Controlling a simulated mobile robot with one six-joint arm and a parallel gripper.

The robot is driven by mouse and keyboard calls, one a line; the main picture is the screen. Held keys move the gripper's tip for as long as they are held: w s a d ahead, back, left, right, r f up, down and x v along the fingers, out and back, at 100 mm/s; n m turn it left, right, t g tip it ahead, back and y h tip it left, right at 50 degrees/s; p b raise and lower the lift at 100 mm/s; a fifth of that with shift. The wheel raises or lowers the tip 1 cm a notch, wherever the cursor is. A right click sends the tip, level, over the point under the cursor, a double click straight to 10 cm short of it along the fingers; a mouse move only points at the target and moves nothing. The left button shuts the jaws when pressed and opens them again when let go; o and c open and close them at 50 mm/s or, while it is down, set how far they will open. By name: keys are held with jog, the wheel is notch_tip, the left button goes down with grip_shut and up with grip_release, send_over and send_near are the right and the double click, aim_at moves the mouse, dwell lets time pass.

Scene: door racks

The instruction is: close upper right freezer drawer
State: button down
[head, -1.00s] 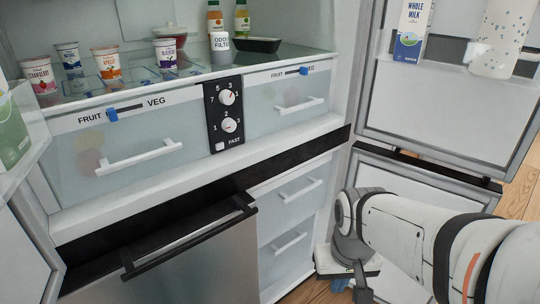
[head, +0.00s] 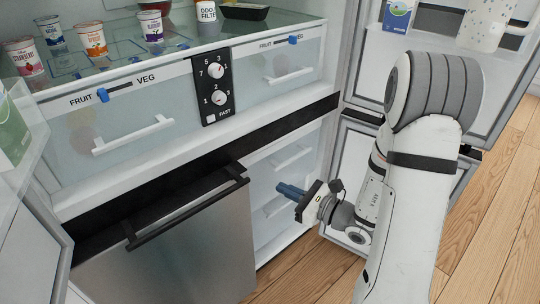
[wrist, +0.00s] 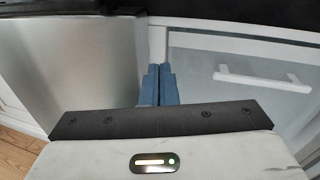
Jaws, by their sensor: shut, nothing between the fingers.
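The upper right freezer drawer (head: 268,168) has a pale translucent front and a white bar handle (head: 292,158). It sits below the black band of the fridge; I cannot tell clearly how far it stands out. The lower right drawer (head: 268,228) is under it, partly hidden by my gripper. My gripper (head: 282,187) has its blue fingers together and empty, in front of the right drawers and pointing left. In the wrist view the shut fingertips (wrist: 158,70) point at the white strip left of a drawer front (wrist: 205,75) with a white handle (wrist: 265,78). I see no clear contact.
A steel-fronted panel (head: 170,245) with a black bar handle stands forward on the left, close to the fingers. The fruit and veg drawers (head: 125,130) and a dial panel (head: 214,88) are above. Open doors flank the fridge on the right (head: 350,160) and left. Wooden floor (head: 300,280) is clear.

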jog(key=w+d+f+m+t+h, duration=0.1)
jog(key=w+d+m+t+h, duration=0.1)
jog(key=d+m+t, duration=0.15)
jog(key=b, duration=0.2)
send_near(262, 155)
jog(key=shift+h, duration=0.4)
jog(key=x, duration=0.7)
jog(key=shift+s+a+r, duration=0.1)
jog(key=shift+s+a, duration=0.05)
